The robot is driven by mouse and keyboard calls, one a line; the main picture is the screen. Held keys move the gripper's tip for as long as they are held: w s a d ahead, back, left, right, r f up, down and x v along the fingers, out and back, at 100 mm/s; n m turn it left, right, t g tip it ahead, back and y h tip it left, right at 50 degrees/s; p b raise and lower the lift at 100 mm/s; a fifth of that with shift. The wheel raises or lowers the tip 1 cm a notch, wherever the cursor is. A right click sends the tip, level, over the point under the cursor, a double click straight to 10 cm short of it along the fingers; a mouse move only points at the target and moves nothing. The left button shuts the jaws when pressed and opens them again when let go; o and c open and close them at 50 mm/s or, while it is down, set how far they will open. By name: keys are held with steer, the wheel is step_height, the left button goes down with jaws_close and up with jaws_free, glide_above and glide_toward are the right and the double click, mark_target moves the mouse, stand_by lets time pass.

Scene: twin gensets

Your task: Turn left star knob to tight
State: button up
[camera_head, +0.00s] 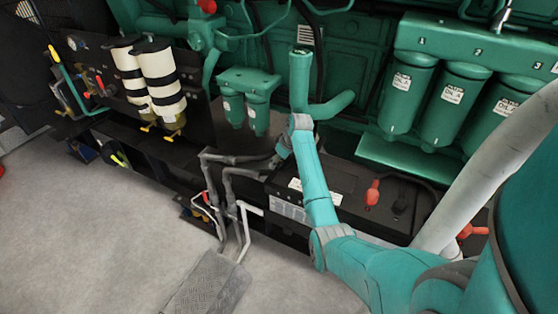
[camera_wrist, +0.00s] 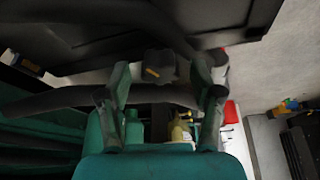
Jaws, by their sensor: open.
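In the wrist view my gripper (camera_wrist: 161,78) is open, with one finger on each side of a small dark knob-like piece (camera_wrist: 160,62). That piece carries a yellow-orange mark and shows between the fingertips. I cannot tell whether the fingers touch it, nor make out a star shape. In the head view the end of my arm (camera_head: 284,146) is by the grey pipes in front of the green engine. Its fingers are small and unclear there, and I cannot pick out the knob.
Grey pipes (camera_head: 232,188) run just left of my arm. A black battery (camera_head: 340,195) with a red terminal cover (camera_head: 373,192) lies below and right. Green filters (camera_head: 452,100) hang at the right and white-black cylinders (camera_head: 160,80) at the left. The grey floor (camera_head: 90,215) is open at lower left.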

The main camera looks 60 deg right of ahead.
steer(key=c, duration=1.1)
steer(key=shift+c, duration=0.2)
steer(key=shift+m, duration=0.3)
steer(key=m+h, duration=0.1)
steer(key=m, duration=0.1)
steer(key=m+h, duration=0.1)
steer(key=m, duration=0.2)
steer(key=shift+w+a+g, duration=0.1)
steer(key=shift+a+g, duration=0.05)
steer(key=shift+g, duration=0.25)
steer(key=m+g, duration=0.1)
steer(key=m, duration=0.2)
steer(key=m+h, duration=0.1)
steer(key=m, duration=0.1)
steer(key=shift+w+m+g+h, duration=0.1)
steer(key=shift+m+g+h, duration=0.2)
steer(key=shift+m+g, duration=0.1)
steer(key=m+g, duration=0.2)
steer(key=m, duration=0.3)
steer(key=shift+w+m, duration=0.1)
steer(key=shift+m, duration=0.2)
steer(key=m+g, duration=0.2)
steer(key=m, duration=0.3)
steer(key=shift+m, duration=0.3)
